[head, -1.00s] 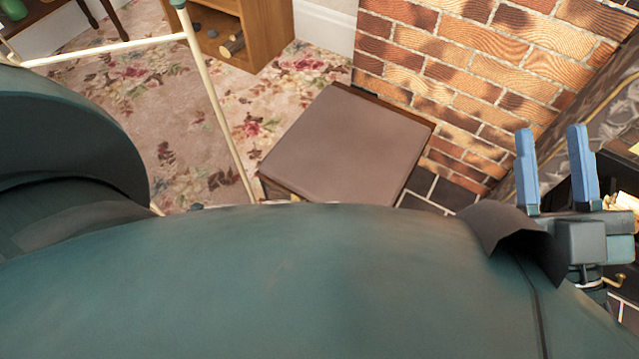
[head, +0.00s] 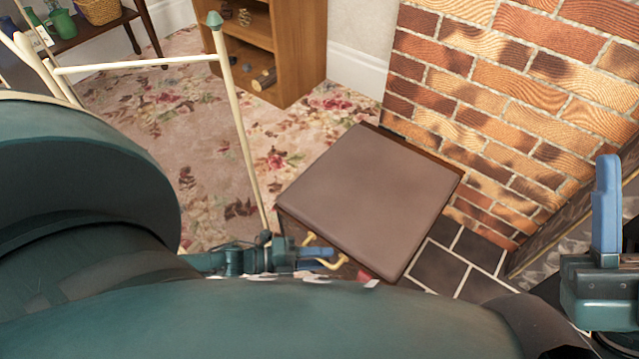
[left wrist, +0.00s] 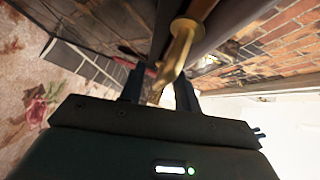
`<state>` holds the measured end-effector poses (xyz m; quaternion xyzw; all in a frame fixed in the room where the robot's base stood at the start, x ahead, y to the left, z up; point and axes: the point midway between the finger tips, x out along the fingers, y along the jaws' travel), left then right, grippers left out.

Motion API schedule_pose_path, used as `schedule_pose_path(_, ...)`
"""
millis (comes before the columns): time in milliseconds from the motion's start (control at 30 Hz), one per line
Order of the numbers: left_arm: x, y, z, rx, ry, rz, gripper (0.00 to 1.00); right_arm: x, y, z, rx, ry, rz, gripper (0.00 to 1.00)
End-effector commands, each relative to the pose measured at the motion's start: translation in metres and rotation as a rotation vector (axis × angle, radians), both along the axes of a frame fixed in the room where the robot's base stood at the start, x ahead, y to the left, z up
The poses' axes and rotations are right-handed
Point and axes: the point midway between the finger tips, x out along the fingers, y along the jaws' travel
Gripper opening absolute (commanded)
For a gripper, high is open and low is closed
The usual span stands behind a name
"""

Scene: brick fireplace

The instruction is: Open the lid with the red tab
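The box with a padded brown lid (head: 370,195) stands on the floor by the brick wall, its lid down flat. A small red tab (head: 362,276) shows at its near edge in the head view; a dark red bit shows in the left wrist view. My left gripper (head: 318,254) is low at the box's near left side, beside a brass handle (head: 341,262). In the left wrist view the fingers are apart, with the brass handle (left wrist: 178,52) in front of or between them; I cannot tell if they touch. My right gripper (head: 606,215) is at the right edge, partly cut off, with one blue finger visible and a gap beside it.
A wooden shelf unit (head: 290,45) stands behind on the flowered carpet (head: 190,125). A cream rail frame (head: 140,64) stands at the left. The brick wall (head: 480,90) is close behind the box, with dark floor tiles (head: 445,262) to its right.

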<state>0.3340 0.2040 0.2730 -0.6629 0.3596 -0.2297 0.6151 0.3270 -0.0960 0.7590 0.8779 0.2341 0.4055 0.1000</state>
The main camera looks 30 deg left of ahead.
Motion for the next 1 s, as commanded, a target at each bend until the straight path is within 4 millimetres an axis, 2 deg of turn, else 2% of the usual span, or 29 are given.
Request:
schedule_pose_path(300,0.0017,-0.0018,0.0000,0.000,0.000,0.000,0.32,-0.0004,-0.0003,0.0016,-0.001,-0.009,-0.001,0.36)
schedule_pose_path(700,0.0015,-0.0015,0.0000,0.000,0.000,0.000,0.00,-0.0003,-0.0004,0.0013,-0.002,-0.008,0.000,0.36)
schedule_pose_path(1000,0.0014,-0.0015,0.0000,-0.001,0.001,0.000,0.00,-0.0002,-0.0003,0.0011,-0.002,-0.007,-0.001,0.36)
